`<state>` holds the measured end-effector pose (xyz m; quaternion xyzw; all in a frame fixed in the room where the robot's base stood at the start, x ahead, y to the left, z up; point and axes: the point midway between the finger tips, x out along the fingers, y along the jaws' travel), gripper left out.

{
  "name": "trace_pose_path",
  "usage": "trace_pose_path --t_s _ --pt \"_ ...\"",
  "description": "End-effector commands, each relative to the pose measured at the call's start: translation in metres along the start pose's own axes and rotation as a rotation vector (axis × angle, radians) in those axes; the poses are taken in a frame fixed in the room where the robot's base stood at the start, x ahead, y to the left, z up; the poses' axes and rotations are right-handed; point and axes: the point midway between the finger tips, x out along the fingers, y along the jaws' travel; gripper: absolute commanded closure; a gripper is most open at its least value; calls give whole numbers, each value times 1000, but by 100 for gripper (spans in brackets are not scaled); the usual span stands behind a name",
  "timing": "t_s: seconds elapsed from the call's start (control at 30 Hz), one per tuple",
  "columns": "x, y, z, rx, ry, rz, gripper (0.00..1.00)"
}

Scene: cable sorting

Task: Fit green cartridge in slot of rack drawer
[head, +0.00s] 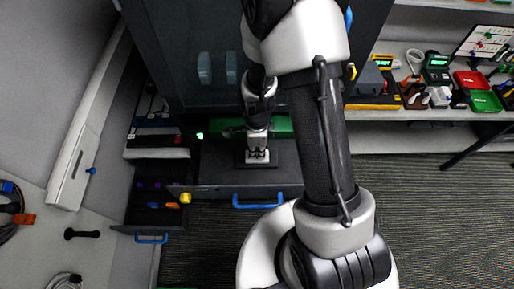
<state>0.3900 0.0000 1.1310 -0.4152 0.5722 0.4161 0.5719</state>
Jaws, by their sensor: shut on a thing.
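The green cartridge (283,127) is a long green block, seen on both sides of my wrist at the back of the open rack drawer (215,178). My gripper (257,157) points down over this drawer and is shut on the cartridge. My arm and wrist cover its middle, and the contact at the fingertips is too small to make out. A dark rectangular patch (272,165) lies around the fingertips and may be the slot. I cannot tell whether the cartridge touches it. The drawer has a blue handle (258,202) at its front.
The dark rack cabinet (190,40) stands behind. A shelf (440,115) at the right carries tools and red and green boxes. Carpet in front is open.

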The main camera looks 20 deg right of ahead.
Motion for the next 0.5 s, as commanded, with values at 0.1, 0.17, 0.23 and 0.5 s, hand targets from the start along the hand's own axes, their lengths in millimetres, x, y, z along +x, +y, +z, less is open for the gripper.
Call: trace_pose_path --t_s 0.1,0.17,0.23,0.5 --pt "1 0 0 0 0 0 100" --pt "2 0 0 0 0 0 100" --pt "3 0 0 0 0 0 100" --pt "8 0 0 0 0 0 100"
